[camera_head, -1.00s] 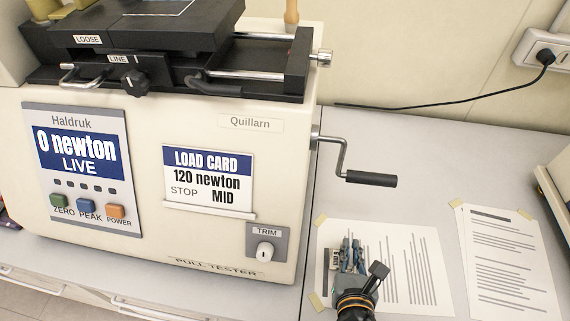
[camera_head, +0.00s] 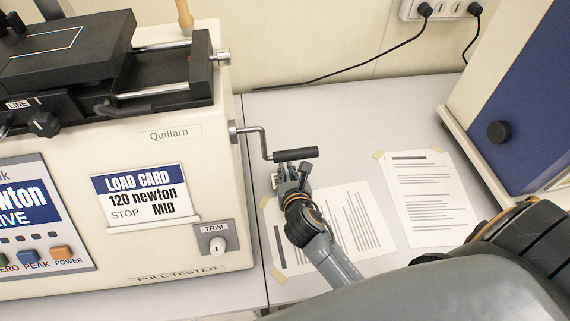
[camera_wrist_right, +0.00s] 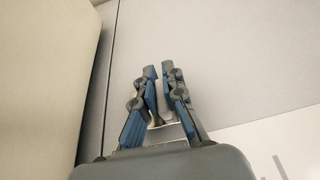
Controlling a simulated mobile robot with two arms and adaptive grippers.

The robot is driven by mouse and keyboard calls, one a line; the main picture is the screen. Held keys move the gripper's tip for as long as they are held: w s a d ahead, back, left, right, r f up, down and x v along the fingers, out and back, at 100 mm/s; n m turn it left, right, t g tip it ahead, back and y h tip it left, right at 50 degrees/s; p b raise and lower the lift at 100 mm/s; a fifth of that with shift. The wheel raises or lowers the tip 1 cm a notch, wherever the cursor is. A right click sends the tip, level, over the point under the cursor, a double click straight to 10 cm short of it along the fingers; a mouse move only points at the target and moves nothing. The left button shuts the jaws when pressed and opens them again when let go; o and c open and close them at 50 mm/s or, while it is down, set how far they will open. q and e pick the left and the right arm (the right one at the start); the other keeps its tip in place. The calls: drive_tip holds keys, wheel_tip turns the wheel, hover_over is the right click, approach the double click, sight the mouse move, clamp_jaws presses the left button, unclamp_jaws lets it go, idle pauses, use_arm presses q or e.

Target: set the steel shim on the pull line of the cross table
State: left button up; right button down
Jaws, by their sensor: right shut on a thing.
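The black cross table (camera_head: 70,62) sits on top of the cream pull tester at the upper left of the head view, cut by the frame edge. Thin white lines mark its top plate, which looks bare where it shows. My right gripper (camera_head: 290,168) is low over the bench, just in front of the crank handle. It is shut on a small pale metallic piece, seemingly the steel shim (camera_head: 275,181), largely hidden by the fingers. In the right wrist view the fingers (camera_wrist_right: 158,68) are close together and the piece is hard to make out. My left gripper is out of view.
The crank (camera_head: 295,154) sticks out from the tester's right side, beside my right gripper. Printed sheets (camera_head: 430,195) lie taped on the bench (camera_head: 350,120). A blue-fronted cream unit (camera_head: 540,110) stands at right. A wooden handle (camera_head: 184,14) rises behind the cross table.

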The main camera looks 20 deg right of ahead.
drive_tip(key=shift+w+d+r, duration=0.1)
drive_tip(key=shift+w, duration=0.4)
drive_tip(key=shift+w+d+r, duration=0.1)
drive_tip(key=shift+w, duration=0.4)
drive_tip(key=shift+w+f, duration=0.3)
drive_tip(key=shift+f, duration=0.65)
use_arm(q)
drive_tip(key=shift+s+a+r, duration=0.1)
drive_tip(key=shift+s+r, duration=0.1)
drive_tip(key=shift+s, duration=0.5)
use_arm(e)
drive_tip(key=shift+s, duration=0.1)
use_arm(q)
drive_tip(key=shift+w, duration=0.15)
use_arm(e)
drive_tip(key=c, duration=1.5)
unclamp_jaws()
drive_tip(key=shift+d+f, duration=0.1)
drive_tip(key=shift+f, duration=0.05)
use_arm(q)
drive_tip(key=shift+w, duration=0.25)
use_arm(e)
drive_tip(key=shift+o, duration=0.2)
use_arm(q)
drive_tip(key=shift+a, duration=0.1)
